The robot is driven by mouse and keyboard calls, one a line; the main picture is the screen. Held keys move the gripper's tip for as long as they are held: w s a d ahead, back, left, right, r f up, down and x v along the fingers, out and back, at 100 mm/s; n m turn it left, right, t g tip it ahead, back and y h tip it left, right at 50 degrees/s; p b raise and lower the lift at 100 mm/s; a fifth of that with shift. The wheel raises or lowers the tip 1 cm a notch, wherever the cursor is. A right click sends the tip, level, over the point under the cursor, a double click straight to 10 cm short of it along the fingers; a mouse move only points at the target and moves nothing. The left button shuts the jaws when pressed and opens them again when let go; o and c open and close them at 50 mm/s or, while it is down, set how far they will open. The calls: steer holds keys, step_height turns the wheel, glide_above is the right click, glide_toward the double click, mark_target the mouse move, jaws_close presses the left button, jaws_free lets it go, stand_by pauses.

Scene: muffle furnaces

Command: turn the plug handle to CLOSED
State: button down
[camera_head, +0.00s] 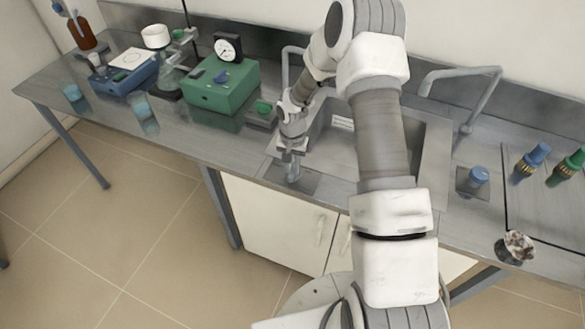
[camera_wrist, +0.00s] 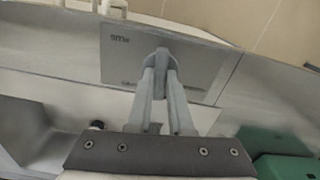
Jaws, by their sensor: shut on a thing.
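The plug handle (camera_wrist: 162,60) is a grey knob standing up from a flat grey plate (camera_wrist: 195,70) with small lettering, upside down and too blurred to read. In the head view the handle (camera_head: 293,174) is at the front left of the sink. My gripper (camera_wrist: 162,82) is shut on the handle, with one finger on each side of it. In the head view my gripper (camera_head: 292,154) points down onto the handle. The fingers hide part of the handle, so I cannot tell which mark it points to.
The sink (camera_head: 333,150) is right of the handle, partly behind my arm. A green box (camera_head: 217,92) with a gauge (camera_head: 228,47) stands to the left. A tap (camera_head: 470,95) and a blue knob (camera_head: 478,176) are at the right. The counter's front edge is close to the handle.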

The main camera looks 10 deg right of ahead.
steer(key=n+b, duration=0.2)
steer(key=n, duration=0.2)
steer(key=shift+f, duration=0.1)
steer(key=n+b, duration=0.1)
steer(key=n, duration=0.3)
steer(key=shift+b, duration=0.3)
steer(key=n, duration=0.4)
steer(key=shift+n+b, duration=0.3)
steer(key=shift+b, duration=0.1)
steer(key=shift+n, duration=1.9)
steer(key=c, duration=0.8)
jaws_free()
steer(key=shift+r, duration=0.2)
